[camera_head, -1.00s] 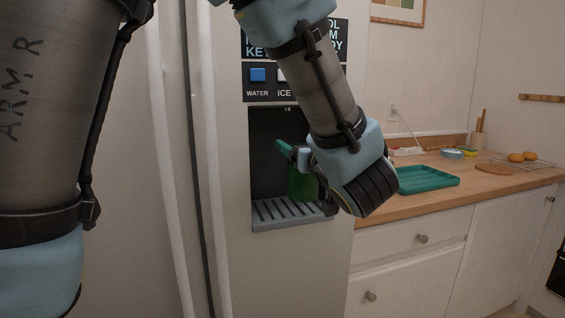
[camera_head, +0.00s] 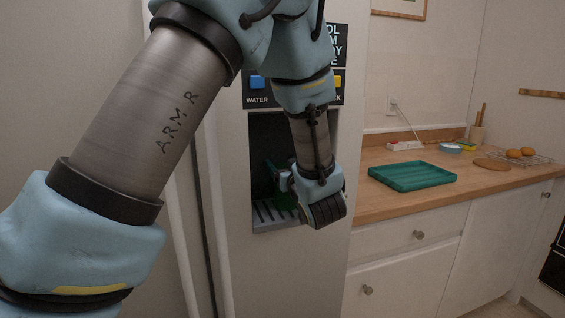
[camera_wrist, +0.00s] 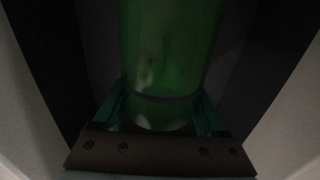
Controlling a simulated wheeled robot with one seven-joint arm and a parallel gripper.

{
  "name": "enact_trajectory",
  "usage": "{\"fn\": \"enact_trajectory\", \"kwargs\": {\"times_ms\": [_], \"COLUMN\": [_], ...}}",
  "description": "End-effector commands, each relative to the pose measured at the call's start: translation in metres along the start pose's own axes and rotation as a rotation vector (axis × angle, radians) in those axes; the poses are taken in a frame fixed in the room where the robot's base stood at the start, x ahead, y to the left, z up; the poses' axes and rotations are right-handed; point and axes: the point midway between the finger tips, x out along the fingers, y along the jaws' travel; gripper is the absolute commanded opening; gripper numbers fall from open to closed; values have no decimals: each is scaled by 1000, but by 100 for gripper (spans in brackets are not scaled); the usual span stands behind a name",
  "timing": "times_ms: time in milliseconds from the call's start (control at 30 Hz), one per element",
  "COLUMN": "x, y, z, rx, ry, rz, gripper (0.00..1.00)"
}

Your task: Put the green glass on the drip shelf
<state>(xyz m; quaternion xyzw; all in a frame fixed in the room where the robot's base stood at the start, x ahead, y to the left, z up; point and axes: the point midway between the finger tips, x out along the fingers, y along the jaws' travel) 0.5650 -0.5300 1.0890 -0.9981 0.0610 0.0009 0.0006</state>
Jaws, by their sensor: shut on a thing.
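The green glass (camera_wrist: 168,60) fills the middle of the wrist view, upright between the two fingers of my gripper (camera_wrist: 162,115). In the head view my gripper (camera_head: 277,180) reaches into the dispenser recess, and only part of the green glass (camera_head: 284,199) shows behind it. The gripper is shut on the glass. The drip shelf (camera_head: 268,217) is the grey slotted ledge at the bottom of the recess, partly hidden by my gripper. The glass is low over the shelf; I cannot tell whether its base touches it.
The recess (camera_head: 262,140) has dark walls close on both sides of my gripper. A blue water button (camera_head: 257,82) and a yellow button are above it. A teal tray (camera_head: 412,176) lies on the wooden counter (camera_head: 375,205) to the right.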

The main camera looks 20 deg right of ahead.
Motion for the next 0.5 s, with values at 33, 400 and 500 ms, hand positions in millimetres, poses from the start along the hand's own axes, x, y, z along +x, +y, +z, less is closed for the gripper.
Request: {"fn": "enact_trajectory", "kwargs": {"times_ms": [33, 400, 500], "x": [2, 4, 4], "y": [0, 0, 0], "z": [-1, 5, 9], "rx": [2, -2, -2], "ry": [1, 2, 2], "rz": [-1, 0, 0], "gripper": [0, 0, 0]}}
